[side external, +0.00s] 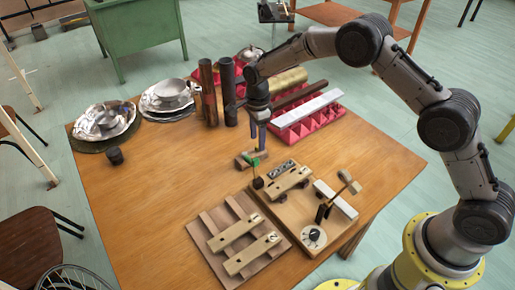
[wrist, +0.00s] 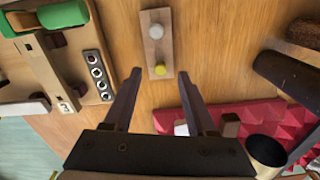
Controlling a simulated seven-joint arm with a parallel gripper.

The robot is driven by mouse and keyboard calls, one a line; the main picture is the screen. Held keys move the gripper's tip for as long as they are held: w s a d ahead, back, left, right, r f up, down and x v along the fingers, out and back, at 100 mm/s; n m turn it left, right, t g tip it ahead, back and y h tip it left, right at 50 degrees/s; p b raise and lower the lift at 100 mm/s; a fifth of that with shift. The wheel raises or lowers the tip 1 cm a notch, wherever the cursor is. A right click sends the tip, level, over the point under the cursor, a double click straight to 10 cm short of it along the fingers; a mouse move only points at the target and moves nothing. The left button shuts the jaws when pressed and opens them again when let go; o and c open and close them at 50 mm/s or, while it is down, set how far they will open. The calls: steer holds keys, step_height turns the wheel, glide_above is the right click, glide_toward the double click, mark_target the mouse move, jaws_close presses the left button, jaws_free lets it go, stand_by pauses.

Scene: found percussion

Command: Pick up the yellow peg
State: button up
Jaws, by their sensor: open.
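The yellow peg (wrist: 160,70) stands at one end of a small wooden strip (wrist: 157,50) in the wrist view. A grey peg (wrist: 155,31) is at the strip's other end. My gripper (wrist: 160,74) is open, its fingers on either side of the yellow peg in this view and apart from it; the height gap is hard to tell. In the side view my gripper (side external: 259,148) points down over the strip (side external: 242,161), and the yellow peg cannot be made out there.
Red foam (side external: 328,115) with tubes lies behind to the right. Metal dishes (side external: 104,123) sit at the left. The table's (side external: 155,195) left middle is clear.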

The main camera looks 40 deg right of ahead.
mark_target(258, 151)
step_height(258, 151, down, 2)
steer(key=shift+f, duration=0.25)
steer(key=shift+c, duration=0.4)
jaws_close()
steer(key=shift+r, duration=0.1)
